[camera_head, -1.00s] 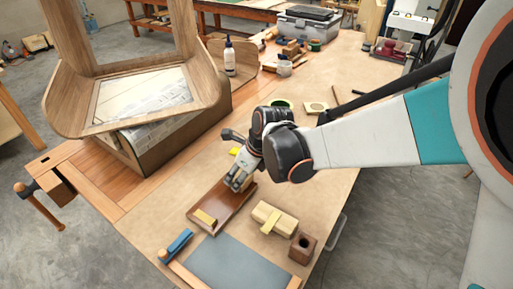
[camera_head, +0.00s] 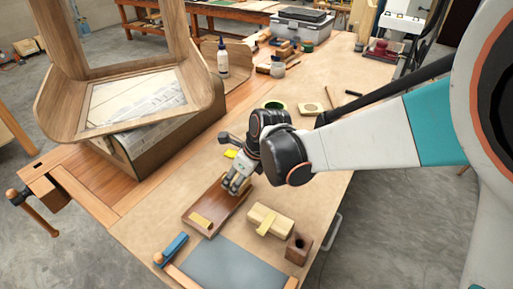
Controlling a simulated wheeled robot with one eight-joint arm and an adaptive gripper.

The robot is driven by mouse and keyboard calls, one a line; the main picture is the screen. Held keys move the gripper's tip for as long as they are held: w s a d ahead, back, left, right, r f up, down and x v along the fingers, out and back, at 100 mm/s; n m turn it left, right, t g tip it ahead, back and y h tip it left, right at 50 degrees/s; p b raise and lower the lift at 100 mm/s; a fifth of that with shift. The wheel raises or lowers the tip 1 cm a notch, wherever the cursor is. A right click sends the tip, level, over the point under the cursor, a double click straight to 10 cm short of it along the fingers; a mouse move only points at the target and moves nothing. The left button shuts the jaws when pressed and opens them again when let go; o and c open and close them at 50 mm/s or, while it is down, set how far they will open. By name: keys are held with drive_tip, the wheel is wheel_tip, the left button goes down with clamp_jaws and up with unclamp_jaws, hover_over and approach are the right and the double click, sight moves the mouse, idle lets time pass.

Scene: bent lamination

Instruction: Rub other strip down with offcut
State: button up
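My gripper (camera_head: 236,187) points down over the far end of a shallow brown wooden tray (camera_head: 194,215) on the bench. Its fingers are small and dark here, so whether they are open or shut on something is unclear. A small tan block (camera_head: 202,219) lies at the tray's near end, apart from the gripper. A cream block with a yellow band (camera_head: 270,219) lies right of the tray. A small yellow piece (camera_head: 231,154) lies just behind the gripper. I cannot tell which piece is the offcut or which is the other strip.
A grey sheet (camera_head: 230,266) lies at the near edge, with a blue-handled tool (camera_head: 171,249) to its left. A brown holed block (camera_head: 298,249) stands right. A bent wooden frame (camera_head: 185,118) fills the left, beside a white bottle (camera_head: 222,58). The right bench edge is mostly clear.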

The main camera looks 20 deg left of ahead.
drive_tip(key=shift+w+a, duration=0.1)
drive_tip(key=shift+a, duration=0.35)
drive_tip(key=shift+d, duration=0.15)
drive_tip(key=shift+s+d, duration=0.25)
drive_tip(key=shift+d, duration=0.4)
drive_tip(key=shift+a, duration=0.1)
drive_tip(key=shift+w+a, duration=0.25)
drive_tip(key=shift+a, duration=0.45)
drive_tip(key=shift+r+p, duration=2)
drive_tip(key=shift+r, duration=1)
